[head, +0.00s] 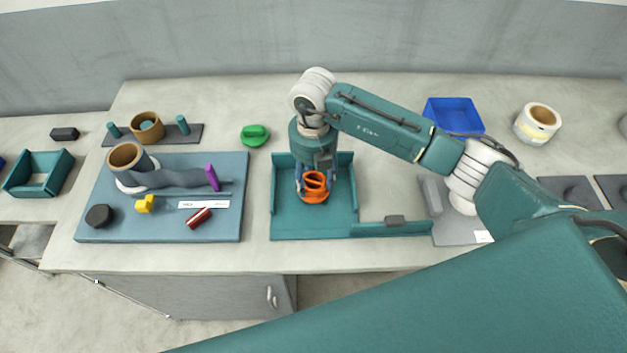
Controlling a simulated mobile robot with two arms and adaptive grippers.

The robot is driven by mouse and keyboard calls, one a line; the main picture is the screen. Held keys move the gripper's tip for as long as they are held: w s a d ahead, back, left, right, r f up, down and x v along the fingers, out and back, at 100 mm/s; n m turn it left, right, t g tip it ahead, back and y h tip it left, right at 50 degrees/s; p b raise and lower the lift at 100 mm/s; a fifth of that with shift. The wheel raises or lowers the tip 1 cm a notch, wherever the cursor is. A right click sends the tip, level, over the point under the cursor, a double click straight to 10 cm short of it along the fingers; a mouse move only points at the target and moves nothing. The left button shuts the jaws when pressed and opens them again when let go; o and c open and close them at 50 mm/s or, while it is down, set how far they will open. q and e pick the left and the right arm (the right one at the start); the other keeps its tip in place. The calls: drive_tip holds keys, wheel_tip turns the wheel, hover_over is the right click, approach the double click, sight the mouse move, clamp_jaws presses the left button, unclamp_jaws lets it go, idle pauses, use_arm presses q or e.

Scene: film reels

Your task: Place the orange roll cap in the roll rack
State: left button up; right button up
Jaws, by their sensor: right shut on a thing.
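The orange roll cap (314,194) is in the middle of the head view, over the left part of a teal low-walled tray (290,225). My right gripper (315,180) points down and is shut on the cap, one finger on each side. I cannot tell whether the cap touches the tray floor. A dark base with two teal posts (190,134) stands at the back left, with a brown roll (147,127) on it. I cannot tell for sure which of these two is the roll rack. My left gripper is not in view.
A blue-grey mat (110,225) on the left holds a brown-rimmed roll, a purple piece, a yellow piece and a red cylinder. A green cap (255,135) lies behind. A blue bin (453,116) and a white roll (537,123) stand at the back right.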

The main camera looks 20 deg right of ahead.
wheel_tip(320, 180, down, 2)
drive_tip(key=shift+f, duration=0.2)
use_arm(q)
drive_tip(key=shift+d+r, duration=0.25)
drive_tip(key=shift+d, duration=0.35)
use_arm(e)
drive_tip(key=shift+f, duration=0.1)
drive_tip(key=o, duration=0.7)
drive_tip(key=shift+f, duration=0.1)
drive_tip(key=o, duration=0.4)
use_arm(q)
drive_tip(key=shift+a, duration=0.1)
use_arm(e)
drive_tip(key=shift+o, duration=0.2)
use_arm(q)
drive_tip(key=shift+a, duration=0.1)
use_arm(e)
drive_tip(key=shift+r, duration=0.2)
